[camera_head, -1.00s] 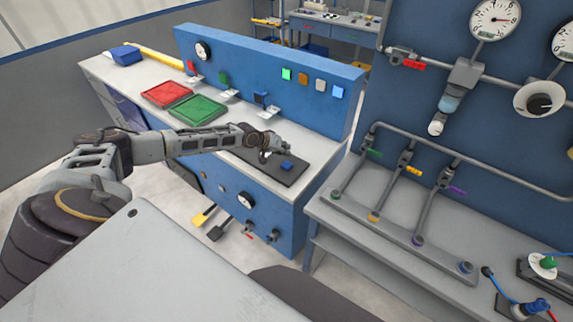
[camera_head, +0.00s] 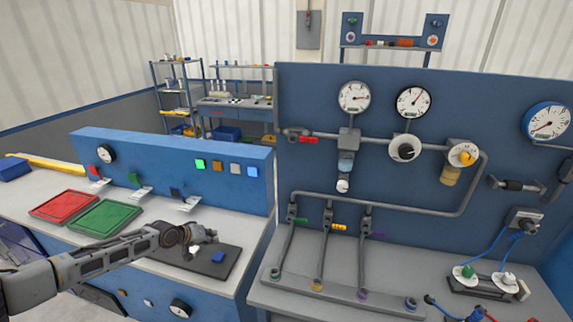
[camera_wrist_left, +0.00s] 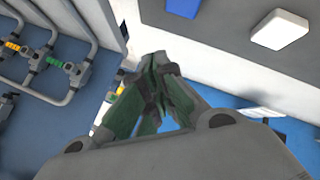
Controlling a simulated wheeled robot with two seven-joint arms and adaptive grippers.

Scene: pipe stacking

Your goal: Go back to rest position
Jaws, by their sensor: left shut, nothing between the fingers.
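My left gripper (camera_head: 207,239) is at the end of my arm coming in from the left in the head view. It is over the left part of a dark plate (camera_head: 232,263) on the blue workbench, close to a small blue piece (camera_head: 218,257). In the left wrist view its green-grey fingers (camera_wrist_left: 160,65) meet at the tips with nothing between them. My right gripper is in neither view.
A red tray (camera_head: 64,206) and a green tray (camera_head: 105,216) lie left of the plate. A pipe panel with gauges (camera_head: 354,97) and a grey bench (camera_head: 290,298) with upright pipes stand to the right. Shelves (camera_head: 178,98) are farther back.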

